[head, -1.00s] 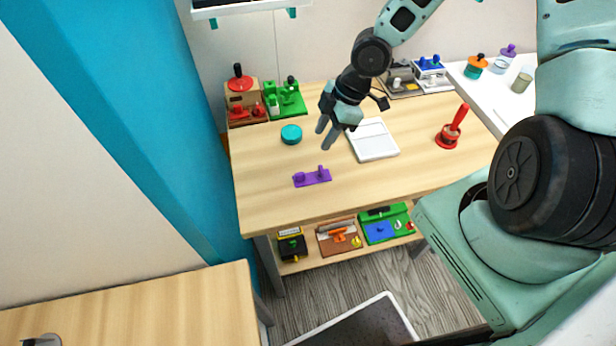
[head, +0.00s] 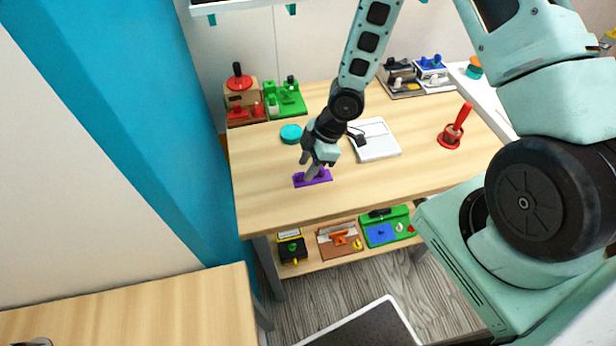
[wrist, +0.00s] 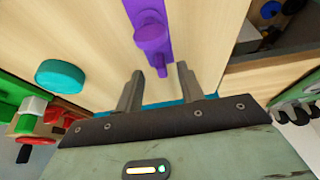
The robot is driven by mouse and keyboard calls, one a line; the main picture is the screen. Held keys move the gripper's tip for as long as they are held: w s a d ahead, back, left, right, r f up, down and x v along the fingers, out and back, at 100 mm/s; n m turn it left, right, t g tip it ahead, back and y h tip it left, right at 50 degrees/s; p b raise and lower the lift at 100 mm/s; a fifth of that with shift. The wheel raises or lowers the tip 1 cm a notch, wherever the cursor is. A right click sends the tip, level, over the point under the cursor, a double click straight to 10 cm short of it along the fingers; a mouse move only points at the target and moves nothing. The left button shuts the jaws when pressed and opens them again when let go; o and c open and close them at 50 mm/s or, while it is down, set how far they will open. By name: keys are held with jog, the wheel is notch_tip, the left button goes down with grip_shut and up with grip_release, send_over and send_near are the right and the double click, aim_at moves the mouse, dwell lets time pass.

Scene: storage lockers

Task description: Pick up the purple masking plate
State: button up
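The purple masking plate (head: 314,179) lies flat on the wooden table, near its front left part. It is a narrow strip with knobs standing up from it, and it also shows in the wrist view (wrist: 151,30). My gripper (head: 310,172) is low over the plate in the head view and hides part of it. In the wrist view my gripper (wrist: 158,82) has its two fingers apart, with nothing held between them. The near knob of the plate shows just beyond the fingertips, roughly between them.
A teal round lid (head: 291,134) lies behind the plate. A white tray (head: 375,142) is to the right, and a red-handled tool (head: 455,128) stands farther right. Green (head: 286,100) and red-topped (head: 240,98) fixtures stand at the back left. The table around the plate is clear.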

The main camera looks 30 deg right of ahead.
jog(key=shift+x, duration=1.35)
jog(key=shift+d, duration=0.1)
jog(key=shift+c, duration=0.4)
grip_shut()
notch_tip(320, 180, up, 10)
jog(key=shift+p, duration=0.4)
